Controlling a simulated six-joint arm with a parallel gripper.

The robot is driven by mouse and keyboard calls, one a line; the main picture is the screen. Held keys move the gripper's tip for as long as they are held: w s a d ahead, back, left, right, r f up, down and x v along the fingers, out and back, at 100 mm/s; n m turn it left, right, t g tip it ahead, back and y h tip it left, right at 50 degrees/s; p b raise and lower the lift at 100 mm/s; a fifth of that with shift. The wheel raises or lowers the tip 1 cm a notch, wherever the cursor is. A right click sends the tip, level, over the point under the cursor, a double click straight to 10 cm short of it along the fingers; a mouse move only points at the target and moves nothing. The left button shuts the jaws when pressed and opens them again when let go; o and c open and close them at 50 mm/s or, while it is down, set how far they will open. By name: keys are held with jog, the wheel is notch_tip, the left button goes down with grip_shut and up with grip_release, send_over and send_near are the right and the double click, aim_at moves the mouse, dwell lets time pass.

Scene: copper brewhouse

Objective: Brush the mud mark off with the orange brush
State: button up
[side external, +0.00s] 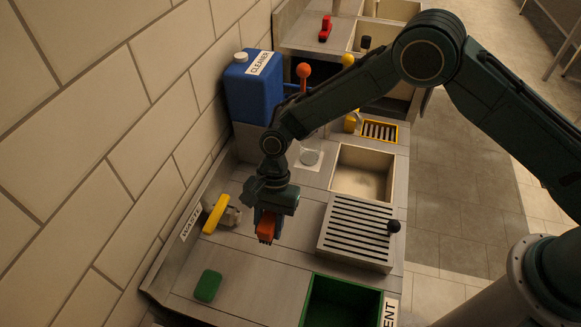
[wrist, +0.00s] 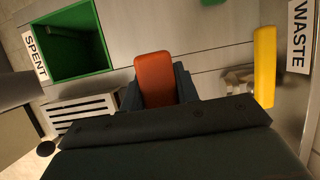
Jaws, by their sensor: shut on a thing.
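The orange brush (side external: 265,228) is held in my gripper (side external: 268,212), above the grey worktop in the side view. Its orange body (wrist: 155,80) stands between the two dark jaws (wrist: 158,92) in the wrist view. The jaws are shut on it. The brush appears to be clear of the worktop, but the gap is hard to judge. I cannot make out a clear mud mark in either view; part of the worktop is hidden behind my gripper.
A yellow handle (side external: 215,213) on a grey fitting lies left of my gripper, by the WASTE label (wrist: 299,38). A green block (side external: 208,286) lies nearer the front. A slatted drain (side external: 355,232) with a black knob and a green bin (side external: 342,302) are right. A blue CLEANER jug (side external: 253,92) stands behind.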

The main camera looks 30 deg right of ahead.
jog(key=shift+f, duration=1.3)
jog(key=o, duration=1)
jog(key=shift+c, duration=0.2)
jog(key=shift+f, duration=3.25)
jog(key=c, duration=1.2)
jog(key=shift+o, duration=0.2)
jog(key=shift+r, duration=0.2)
